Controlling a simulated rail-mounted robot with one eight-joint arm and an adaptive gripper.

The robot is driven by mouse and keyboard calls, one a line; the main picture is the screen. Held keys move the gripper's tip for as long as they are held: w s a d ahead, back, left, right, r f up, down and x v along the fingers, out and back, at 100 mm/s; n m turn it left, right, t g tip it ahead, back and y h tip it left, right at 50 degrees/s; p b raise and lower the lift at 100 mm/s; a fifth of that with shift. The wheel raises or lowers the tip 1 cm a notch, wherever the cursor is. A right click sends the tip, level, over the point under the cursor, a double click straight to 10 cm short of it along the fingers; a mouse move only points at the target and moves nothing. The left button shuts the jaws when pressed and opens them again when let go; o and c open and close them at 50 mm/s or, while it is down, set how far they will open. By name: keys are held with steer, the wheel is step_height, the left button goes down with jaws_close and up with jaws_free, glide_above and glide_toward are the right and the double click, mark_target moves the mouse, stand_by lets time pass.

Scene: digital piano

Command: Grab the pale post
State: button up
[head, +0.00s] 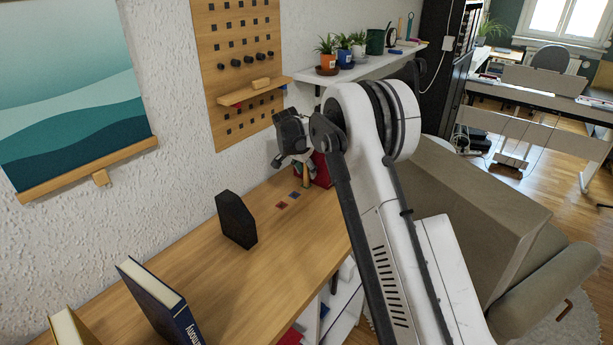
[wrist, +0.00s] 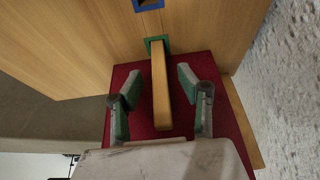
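The pale post (wrist: 160,92) is a light wooden bar. In the wrist view it runs between the two green-lined fingers of my gripper (wrist: 160,76), with a visible gap on each side. One end is at a green square frame (wrist: 148,44) on the wooden desk top. In the head view, a small part of the post (head: 306,174) shows below my gripper (head: 292,158), beside a red box (head: 322,172). My gripper is open; my arm and gripper hide much of this spot in the head view.
The red box also fills the area behind the post in the wrist view (wrist: 119,84). A blue square (head: 295,195) and a red square (head: 281,206) are on the desk (head: 250,275). A black block (head: 236,220) and books stand farther left. The wall is close by.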

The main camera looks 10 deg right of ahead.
steer(key=shift+w+d+f, duration=0.15)
steer(key=shift+w+f, duration=0.05)
steer(key=shift+f, duration=0.4)
steer(key=shift+c, duration=0.4)
jaws_close()
steer(key=shift+r, duration=0.1)
